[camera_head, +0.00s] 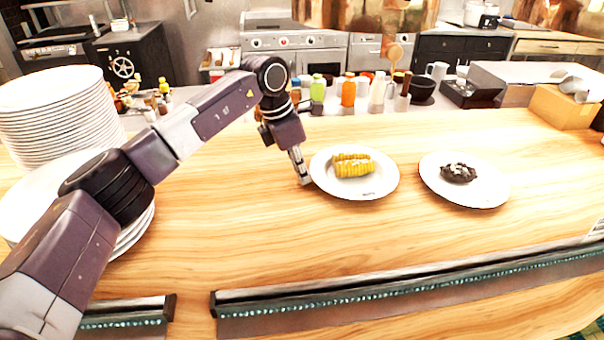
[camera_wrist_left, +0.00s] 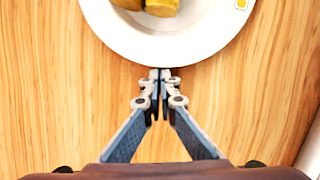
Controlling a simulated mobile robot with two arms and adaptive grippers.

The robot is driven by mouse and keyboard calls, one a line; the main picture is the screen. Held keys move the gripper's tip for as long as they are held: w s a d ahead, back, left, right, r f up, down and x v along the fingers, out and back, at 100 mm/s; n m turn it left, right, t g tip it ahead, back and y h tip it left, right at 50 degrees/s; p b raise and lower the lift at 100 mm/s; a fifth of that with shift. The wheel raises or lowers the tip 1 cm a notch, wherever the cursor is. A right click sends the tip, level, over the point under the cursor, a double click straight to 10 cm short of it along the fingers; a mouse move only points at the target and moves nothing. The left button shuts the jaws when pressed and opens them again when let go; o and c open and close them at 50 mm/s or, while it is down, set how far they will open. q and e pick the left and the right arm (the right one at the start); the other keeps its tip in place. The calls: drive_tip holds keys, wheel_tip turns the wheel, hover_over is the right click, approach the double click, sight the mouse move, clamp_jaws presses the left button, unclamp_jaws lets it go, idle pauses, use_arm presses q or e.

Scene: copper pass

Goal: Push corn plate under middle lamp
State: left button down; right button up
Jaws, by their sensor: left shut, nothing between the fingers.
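The corn plate (camera_head: 382,187) is white and round, with yellow corn pieces (camera_head: 353,165) on it, and sits on the wooden counter. My left gripper (camera_head: 305,181) is shut and empty, pointing down at the plate's left rim. In the left wrist view the closed fingertips (camera_wrist_left: 160,74) are right at the rim of the plate (camera_wrist_left: 185,50); they look to be touching it or very close. A copper lamp (camera_head: 365,14) hangs above, cut off by the top edge. My right gripper is not in view.
A second white plate (camera_head: 490,192) with dark food stands close to the right. Tall stacks of white plates (camera_head: 55,120) stand at the left, behind my arm. Bottles (camera_head: 348,92) line the back. A metal rail (camera_head: 400,291) runs along the front.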

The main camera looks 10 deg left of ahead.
use_arm(q)
drive_tip(key=shift+r, duration=0.3)
drive_tip(key=p+v, duration=0.5)
drive_tip(key=v, duration=0.4)
drive_tip(key=s+d+r+b, duration=0.1)
drive_tip(key=s+d+b, duration=0.2)
drive_tip(key=s, duration=0.8)
drive_tip(key=shift+s+r+b, duration=0.2)
drive_tip(key=shift+s+b, duration=0.2)
drive_tip(key=shift+b, duration=0.7)
